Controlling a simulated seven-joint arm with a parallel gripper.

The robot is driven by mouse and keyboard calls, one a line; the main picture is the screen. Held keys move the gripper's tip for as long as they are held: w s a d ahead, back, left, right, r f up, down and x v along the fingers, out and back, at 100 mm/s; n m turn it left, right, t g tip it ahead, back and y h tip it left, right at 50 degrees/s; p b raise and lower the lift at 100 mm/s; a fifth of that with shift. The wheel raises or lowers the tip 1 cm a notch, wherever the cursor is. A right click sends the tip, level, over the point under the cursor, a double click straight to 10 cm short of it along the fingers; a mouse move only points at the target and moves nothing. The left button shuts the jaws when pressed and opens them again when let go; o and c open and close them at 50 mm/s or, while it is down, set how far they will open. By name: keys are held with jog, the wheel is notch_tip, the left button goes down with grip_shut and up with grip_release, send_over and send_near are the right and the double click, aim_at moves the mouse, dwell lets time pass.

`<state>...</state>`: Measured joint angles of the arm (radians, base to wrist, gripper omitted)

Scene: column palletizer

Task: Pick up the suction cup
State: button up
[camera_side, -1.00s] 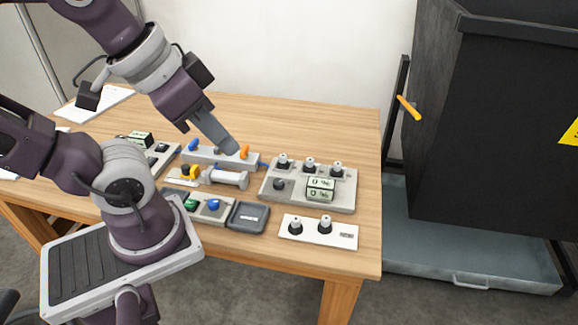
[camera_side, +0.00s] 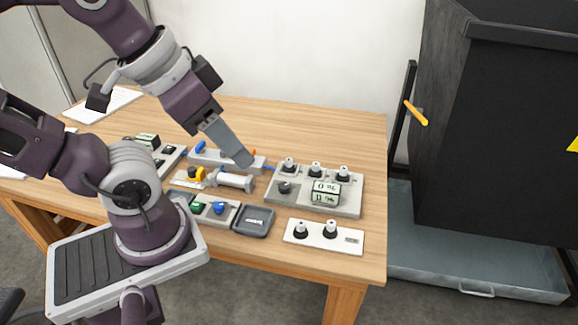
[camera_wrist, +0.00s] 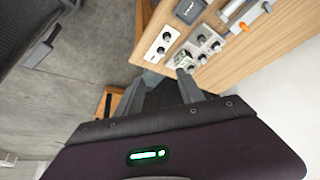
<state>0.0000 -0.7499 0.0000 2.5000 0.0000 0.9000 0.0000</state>
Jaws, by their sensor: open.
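I cannot pick out with certainty which thing is the suction cup. Small black round parts with pale tops stand on the white plate (camera_side: 347,249) at the table's front right, and similar ones on the grey panel (camera_side: 353,209) behind it. They may be knobs or cups. My gripper (camera_side: 246,161) is above the grey valve bar (camera_side: 199,158), its tip partly covering the bar's orange handle.
A white cylinder (camera_side: 233,181), a yellow-and-black part (camera_side: 195,174), a dark square tray (camera_side: 256,221) and a box with green and blue knobs (camera_side: 211,216) crowd the table. A tall black bin (camera_side: 480,150) stands right of the table. The table's back right is clear.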

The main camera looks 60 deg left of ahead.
jog(key=s+a+f+m+g+y, duration=0.1)
jog(key=a+f+m+g+y, duration=0.25)
jog(key=a, duration=0.45)
jog(key=s+a+f+m+g+y, duration=0.15)
jog(key=a+f+g+y, duration=0.3)
jog(key=a, duration=0.45)
jog(key=m+t+y, duration=0.6)
jog(key=m+t, duration=0.2)
jog(key=m, duration=0.7)
send_over(288, 161)
jog(key=s, duration=0.9)
notch_tip(288, 161, down, 6)
jog(key=f, duration=0.1)
jog(key=w+d+f+m+t+h, duration=0.1)
jog(key=f+m, duration=0.1)
jog(key=f, duration=0.2)
jog(key=w+d+f+m+t+h, duration=0.1)
jog(key=w+f+m+h, duration=0.1)
jog(key=f, duration=0.2)
jog(key=w+d+f+m+t+h, duration=0.1)
jog(key=w+d+f+m+t, duration=0.1)
jog(key=f+m, duration=0.1)
jog(key=shift+w+d+f, duration=0.1)
jog(key=shift+w+f, duration=0.05)
jog(key=shift+f, duration=0.3)
jog(key=x, duration=0.6)
jog(key=shift+w+f, duration=0.1)
jog(key=shift+f, duration=0.4)
grip_shut()
